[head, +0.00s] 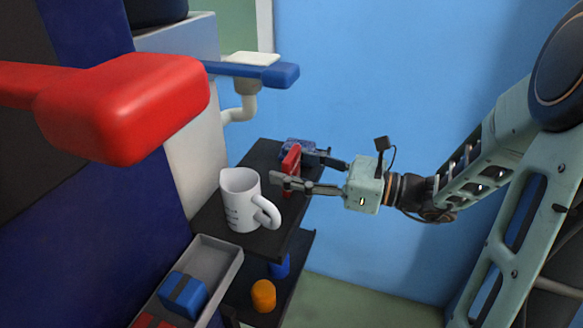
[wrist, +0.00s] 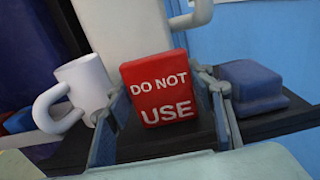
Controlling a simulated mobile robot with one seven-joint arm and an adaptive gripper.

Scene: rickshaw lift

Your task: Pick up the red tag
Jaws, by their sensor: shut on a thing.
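The red tag (wrist: 158,88) reads "DO NOT USE" and stands upright between my two fingers in the wrist view. In the head view the red tag (head: 291,162) shows edge-on between the fingertips, above the dark shelf (head: 208,222). My gripper (head: 291,170) is shut on it, reaching in from the right; it also shows in the wrist view (wrist: 165,105). I cannot tell whether the tag's lower edge touches the shelf.
A white mug (head: 241,200) stands on the shelf close to my near finger. A blue object (head: 298,146) sits beyond the far finger. A grey tray (head: 218,262) holds blue and red items. An orange cylinder (head: 263,295) is on the lower level. A red padded bar (head: 130,105) juts in at upper left.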

